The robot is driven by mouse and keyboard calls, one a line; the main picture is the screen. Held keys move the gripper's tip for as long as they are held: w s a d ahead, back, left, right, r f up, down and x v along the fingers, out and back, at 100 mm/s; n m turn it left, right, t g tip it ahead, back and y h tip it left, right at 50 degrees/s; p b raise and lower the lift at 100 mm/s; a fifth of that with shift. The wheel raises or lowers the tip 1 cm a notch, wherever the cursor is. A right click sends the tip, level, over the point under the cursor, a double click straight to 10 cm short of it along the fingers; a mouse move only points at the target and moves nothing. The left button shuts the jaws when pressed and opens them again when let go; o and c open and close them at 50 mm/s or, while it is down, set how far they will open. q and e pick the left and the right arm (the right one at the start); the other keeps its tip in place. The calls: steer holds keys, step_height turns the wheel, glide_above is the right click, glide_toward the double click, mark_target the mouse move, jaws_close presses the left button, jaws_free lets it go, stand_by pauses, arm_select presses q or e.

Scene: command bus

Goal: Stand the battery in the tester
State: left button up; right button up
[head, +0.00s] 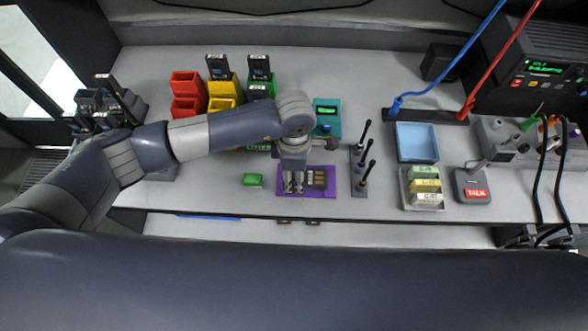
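My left gripper (293,187) points down over the left part of a purple tray (288,215) near the front edge of the counter. Its two fingers show close together, and I cannot tell whether anything is between them. Dark battery-like pieces (318,179) lie in the tray just right of the fingers. A teal device with a small green display (327,106), which looks like the tester, stands behind the tray, partly hidden by my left wrist. I see no battery standing in its visible part. My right gripper is not in view.
A rack with upright black antennas (359,185) stands close on the right. Red (187,83), yellow and green bins with radios are behind my arm. A blue tray (417,139) and labelled blocks (426,186) are further right.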

arm_select(q)
steer(key=shift+o, duration=0.2)
steer(key=shift+w, duration=0.1)
step_height(320, 180, up, 4)
steer(key=b, duration=0.2)
steer(key=shift+w+d+r+b, duration=0.1)
steer(key=shift+d+r+b, duration=0.1)
steer(key=shift+b, duration=0.1)
step_height(320, 180, up, 6)
steer(key=shift+b, duration=0.3)
